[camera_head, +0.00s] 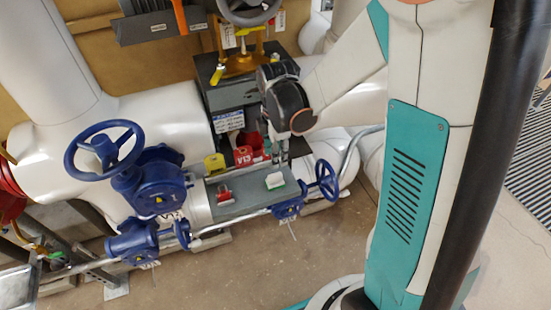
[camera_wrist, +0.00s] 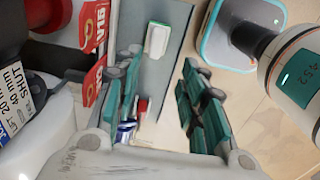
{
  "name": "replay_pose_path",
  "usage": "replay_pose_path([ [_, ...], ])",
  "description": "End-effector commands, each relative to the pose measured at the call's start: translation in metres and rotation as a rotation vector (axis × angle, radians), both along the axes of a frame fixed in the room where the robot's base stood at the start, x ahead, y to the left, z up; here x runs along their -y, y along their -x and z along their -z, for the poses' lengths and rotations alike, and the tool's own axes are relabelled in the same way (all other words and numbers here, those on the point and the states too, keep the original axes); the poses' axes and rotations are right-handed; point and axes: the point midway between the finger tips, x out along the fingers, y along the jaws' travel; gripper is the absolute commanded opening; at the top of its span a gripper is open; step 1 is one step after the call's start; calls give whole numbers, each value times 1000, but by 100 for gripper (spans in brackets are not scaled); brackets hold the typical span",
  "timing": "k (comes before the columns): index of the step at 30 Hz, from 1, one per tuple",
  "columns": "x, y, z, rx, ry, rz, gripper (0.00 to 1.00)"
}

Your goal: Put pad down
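The pad (camera_head: 275,181), a small white block with a green underside, lies on a grey shelf (camera_head: 240,208) in the head view. In the wrist view the pad (camera_wrist: 157,39) rests on the grey shelf surface (camera_wrist: 165,75), just beyond my fingertips. My gripper (camera_head: 281,160) points down above the shelf, just behind the pad in the head view. In the wrist view my gripper (camera_wrist: 160,62) has its two green-padded fingers spread apart, with nothing held between them. The pad appears apart from both fingers.
A small red-and-white item (camera_head: 224,194) lies on the shelf's left part. Red (camera_head: 243,155) and yellow (camera_head: 215,163) tags stand behind the shelf. Blue handwheels flank it at the left (camera_head: 104,147) and right (camera_head: 327,181). Large white pipes run behind. Open floor (camera_head: 250,265) lies in front.

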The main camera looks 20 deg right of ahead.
Motion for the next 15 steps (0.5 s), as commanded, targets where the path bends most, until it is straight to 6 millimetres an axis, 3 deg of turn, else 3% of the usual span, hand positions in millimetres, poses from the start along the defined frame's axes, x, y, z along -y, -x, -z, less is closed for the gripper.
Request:
replay_pose_path([
  [8, 0, 3, -24, 13, 0, 30, 38],
  [15, 0, 23, -72, 118, -18, 296, 38],
])
